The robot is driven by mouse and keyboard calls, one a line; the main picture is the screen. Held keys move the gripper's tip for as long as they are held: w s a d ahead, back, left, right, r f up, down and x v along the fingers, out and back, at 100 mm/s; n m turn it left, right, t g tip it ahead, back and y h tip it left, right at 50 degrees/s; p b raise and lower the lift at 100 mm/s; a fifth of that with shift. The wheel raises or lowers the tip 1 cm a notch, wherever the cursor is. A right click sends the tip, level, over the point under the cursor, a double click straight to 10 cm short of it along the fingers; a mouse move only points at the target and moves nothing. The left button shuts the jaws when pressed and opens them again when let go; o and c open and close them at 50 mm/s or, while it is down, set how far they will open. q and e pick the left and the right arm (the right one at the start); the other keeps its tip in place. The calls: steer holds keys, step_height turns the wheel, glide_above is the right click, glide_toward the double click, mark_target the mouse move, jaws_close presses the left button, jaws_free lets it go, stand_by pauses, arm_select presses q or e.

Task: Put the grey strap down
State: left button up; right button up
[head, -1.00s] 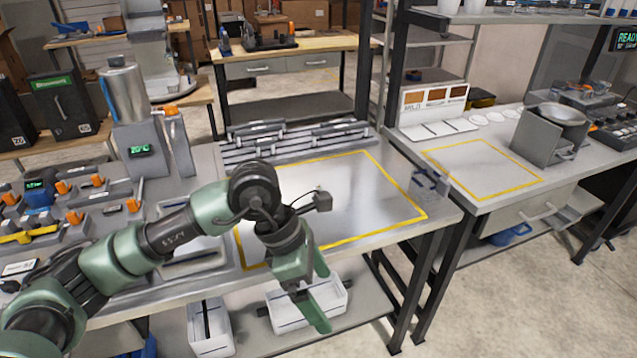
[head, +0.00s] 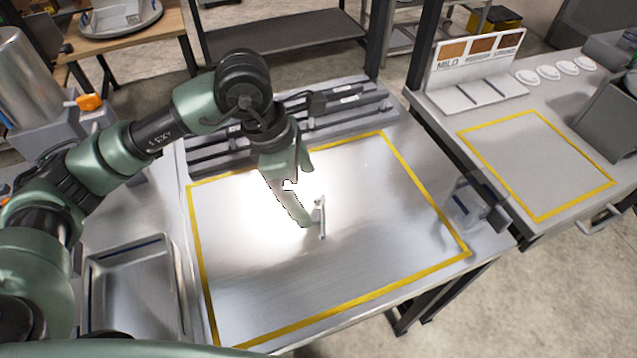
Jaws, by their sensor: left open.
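My left gripper (head: 308,198) is over the left-middle part of the yellow-outlined area, with its fingers apart. A small, thin grey piece (head: 321,218), which looks like the grey strap, is just right of the longer finger's tip. It lies on or just above the bright metal surface inside the yellow outline (head: 425,212). I cannot tell whether it touches the finger. Glare washes out the surface around the fingers. My right gripper is not in view.
A rack of grey rails (head: 345,103) runs along the back of the table. A metal tray (head: 133,290) sits at the left. A clear container (head: 467,207) is at the right edge. A second table with a yellow outline (head: 540,165) stands right. Most of the outlined area is clear.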

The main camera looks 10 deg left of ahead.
mark_target(317, 214)
arm_select(q)
steer(key=shift+p+x, duration=0.35)
steer(key=shift+x, duration=0.75)
steer(key=shift+s+d+f, duration=0.1)
steer(key=shift+f, duration=0.25)
steer(key=p+x, duration=0.1)
steer(key=x, duration=0.1)
steer(key=p+x, duration=0.1)
steer(key=shift+f, duration=0.4)
steer(key=shift+w+f, duration=0.2)
steer(key=shift+f, duration=0.25)
steer(key=c, duration=1)
steer(key=shift+c, duration=1.3)
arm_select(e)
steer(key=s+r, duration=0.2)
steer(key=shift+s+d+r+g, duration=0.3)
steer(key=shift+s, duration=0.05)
arm_select(q)
steer(key=shift+r, duration=0.15)
